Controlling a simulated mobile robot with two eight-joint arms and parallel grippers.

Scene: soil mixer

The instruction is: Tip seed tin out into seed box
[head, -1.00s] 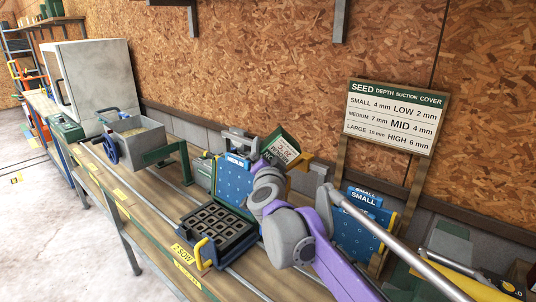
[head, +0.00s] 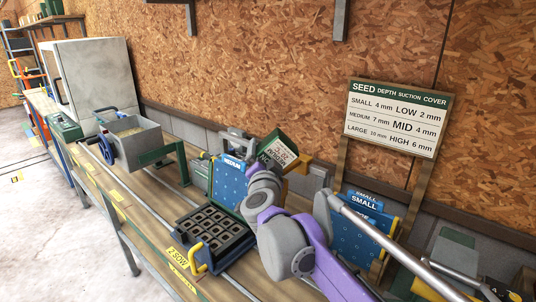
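The seed tin (head: 280,147) is a dark green tin with a white label. It is steeply tilted, with its label text turned nearly upside down. My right gripper (head: 262,162) is at the tin, at the end of the purple and grey arm, and appears shut on it; the wrist hides most of the fingers. The tin is above and beside the blue MEDIUM plate (head: 231,184), near a grey fitting (head: 237,140). I cannot clearly make out the seed box; the tin and arm cover that area. No pouring seed is visible. My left gripper is out of view.
A black cell tray (head: 215,236) with a yellow handle sits on the bench in front. SMALL plates (head: 362,203) lean at right, below the seed sign (head: 398,117).

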